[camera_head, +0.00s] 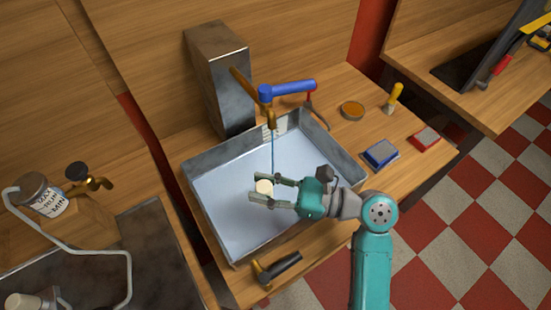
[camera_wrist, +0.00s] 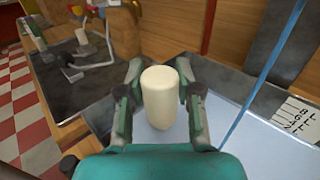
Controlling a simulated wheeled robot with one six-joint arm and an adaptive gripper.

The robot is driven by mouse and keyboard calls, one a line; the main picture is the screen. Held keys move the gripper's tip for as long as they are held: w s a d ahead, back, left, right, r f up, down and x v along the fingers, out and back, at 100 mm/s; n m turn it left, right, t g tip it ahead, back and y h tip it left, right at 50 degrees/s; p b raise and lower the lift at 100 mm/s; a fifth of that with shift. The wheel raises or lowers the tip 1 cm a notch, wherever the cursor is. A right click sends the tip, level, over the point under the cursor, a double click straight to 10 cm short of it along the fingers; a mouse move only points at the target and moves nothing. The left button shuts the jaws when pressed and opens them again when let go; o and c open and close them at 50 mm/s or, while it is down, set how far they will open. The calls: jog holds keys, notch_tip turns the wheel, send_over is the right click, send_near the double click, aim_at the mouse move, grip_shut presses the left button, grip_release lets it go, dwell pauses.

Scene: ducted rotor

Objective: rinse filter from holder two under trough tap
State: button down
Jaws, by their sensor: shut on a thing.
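My gripper (camera_head: 264,191) is shut on a cream cylindrical filter (camera_wrist: 159,97), held upright between the two fingers. The filter also shows in the head view (camera_head: 264,187), above the metal trough (camera_head: 226,248). A thin blue stream of water (camera_head: 274,148) runs down from the spout. In the wrist view the stream (camera_wrist: 262,75) passes to the right of the filter, apart from it. In the head view it comes down close to the filter and gripper.
A metal box (camera_head: 221,75) stands behind the trough. An orange-topped round tin (camera_head: 352,110), a yellow-handled tool (camera_head: 393,98), a blue block (camera_head: 380,153) and a red block (camera_head: 424,139) lie to the right. A black-handled tool (camera_head: 275,268) lies at the front. A labelled jar (camera_head: 41,194) stands left.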

jog(key=s+r, duration=0.3)
jog(key=shift+s+a, duration=0.25)
jog(key=shift+a, duration=0.15)
jog(key=shift+f, duration=0.1)
dwell(0.4)
jog(key=w+f, duration=0.2)
jog(key=w+d+f, duration=0.1)
jog(key=w+f, duration=0.1)
jog(key=w, duration=0.1)
jog(key=shift+d, duration=0.1)
jog(key=shift+w, duration=0.3)
